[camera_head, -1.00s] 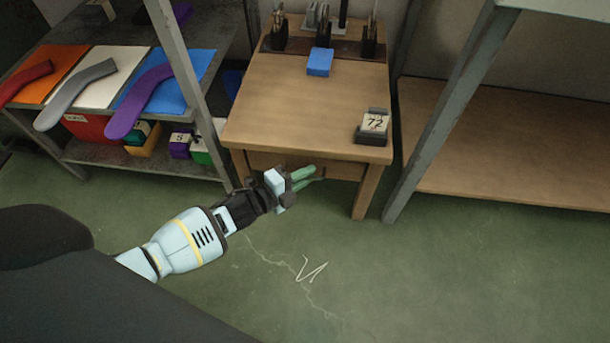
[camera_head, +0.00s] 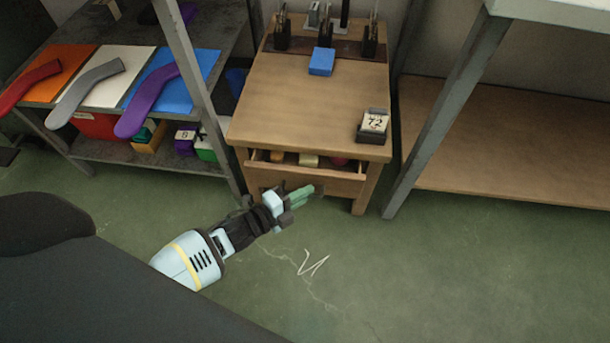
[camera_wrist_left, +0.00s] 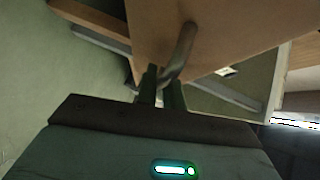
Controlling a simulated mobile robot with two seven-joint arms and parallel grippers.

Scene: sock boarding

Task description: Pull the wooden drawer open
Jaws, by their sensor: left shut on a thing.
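The wooden drawer (camera_head: 330,178) in the small wooden desk (camera_head: 310,100) is partly open, and several small coloured items show inside it. My left gripper (camera_head: 308,194) is at the drawer's front, just below its top edge. In the left wrist view the fingers (camera_wrist_left: 161,90) are shut on a dark curved handle (camera_wrist_left: 181,52) on the wooden drawer front. In the head view the handle is hidden by the gripper. My right gripper is in neither view.
A blue block (camera_head: 321,62), pen holders and a card marked 72 (camera_head: 374,122) stand on the desk top. Metal shelving with coloured sock forms is at the left. A shelf post (camera_head: 440,115) stands close at the right.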

